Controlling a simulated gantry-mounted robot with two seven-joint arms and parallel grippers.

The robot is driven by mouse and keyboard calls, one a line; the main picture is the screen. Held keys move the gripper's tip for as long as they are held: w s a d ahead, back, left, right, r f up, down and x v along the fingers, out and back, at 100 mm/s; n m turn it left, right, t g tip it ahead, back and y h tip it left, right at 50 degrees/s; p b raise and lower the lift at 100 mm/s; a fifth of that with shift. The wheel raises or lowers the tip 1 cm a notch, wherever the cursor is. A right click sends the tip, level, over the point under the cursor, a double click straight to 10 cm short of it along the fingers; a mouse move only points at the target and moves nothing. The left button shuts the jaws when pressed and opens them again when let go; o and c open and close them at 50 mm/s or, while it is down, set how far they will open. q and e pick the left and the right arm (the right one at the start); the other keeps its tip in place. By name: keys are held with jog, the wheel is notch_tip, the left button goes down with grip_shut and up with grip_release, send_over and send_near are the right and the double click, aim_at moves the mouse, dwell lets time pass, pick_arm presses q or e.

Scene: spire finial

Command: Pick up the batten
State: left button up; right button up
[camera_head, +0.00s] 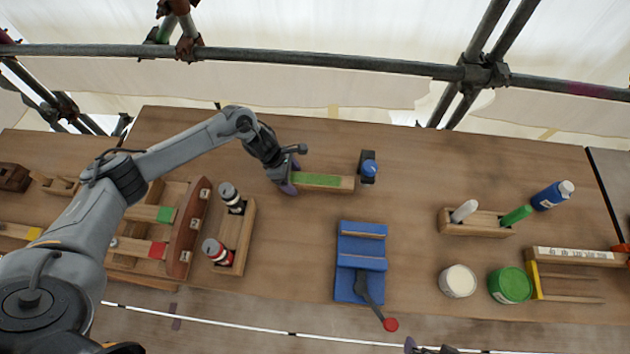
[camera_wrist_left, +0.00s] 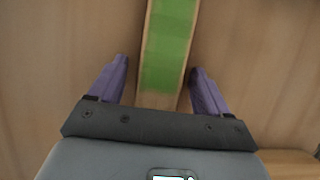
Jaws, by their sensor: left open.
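A wooden batten with a green painted top (camera_head: 325,182) lies on the wooden table, running left to right, in the head view. My left gripper (camera_head: 286,182) is at its left end. In the left wrist view the batten (camera_wrist_left: 167,50) runs between the two purple fingers of my left gripper (camera_wrist_left: 158,88). The fingers are open, with a gap on each side of the batten. My right gripper (camera_head: 428,349) shows only as a small part at the bottom edge of the head view, and its jaws cannot be made out.
A small dark stand with a blue top (camera_head: 368,168) is just right of the batten. A blue vise (camera_head: 361,250) with a red-knobbed lever is below. A wooden holder (camera_head: 240,238) with two bottles stands left. A green tin (camera_head: 510,285) and a white pot (camera_head: 459,281) are right.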

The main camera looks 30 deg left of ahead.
pick_arm(q)
jog(key=c, duration=1.3)
